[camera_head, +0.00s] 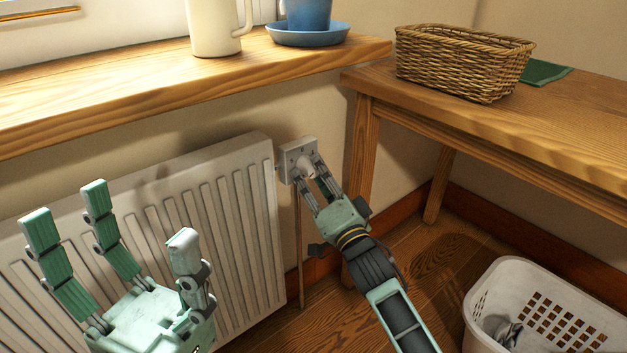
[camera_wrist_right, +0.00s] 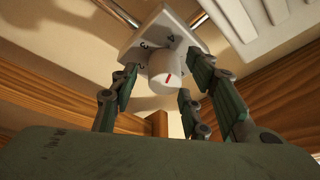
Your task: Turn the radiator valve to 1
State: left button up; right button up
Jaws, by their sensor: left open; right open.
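The radiator valve is a white knob (camera_wrist_right: 166,70) with a red mark, in front of a pale square plate (camera_head: 297,160) with printed numbers. In the right wrist view, 3 and 4 can be made out on the plate (camera_wrist_right: 150,40); I cannot tell the exact setting. It sits at the right end of the white radiator (camera_head: 200,215). My right gripper (camera_head: 311,172) is open, with its fingers around the knob; I cannot tell whether they touch it. My left gripper (camera_head: 125,235) is open and empty in front of the radiator, at the lower left.
A wooden windowsill (camera_head: 150,95) runs above the radiator, carrying a cream jug (camera_head: 213,25) and a blue cup on a saucer (camera_head: 307,33). A wooden table (camera_head: 500,125) with a wicker basket (camera_head: 455,62) stands right. A white laundry basket (camera_head: 500,290) is on the floor.

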jog(key=shift+w+a+r, duration=0.2)
jog(key=shift+w+a, duration=0.1)
jog(key=shift+w, duration=0.3)
jog(key=shift+f, duration=0.1)
jog(key=c, duration=1)
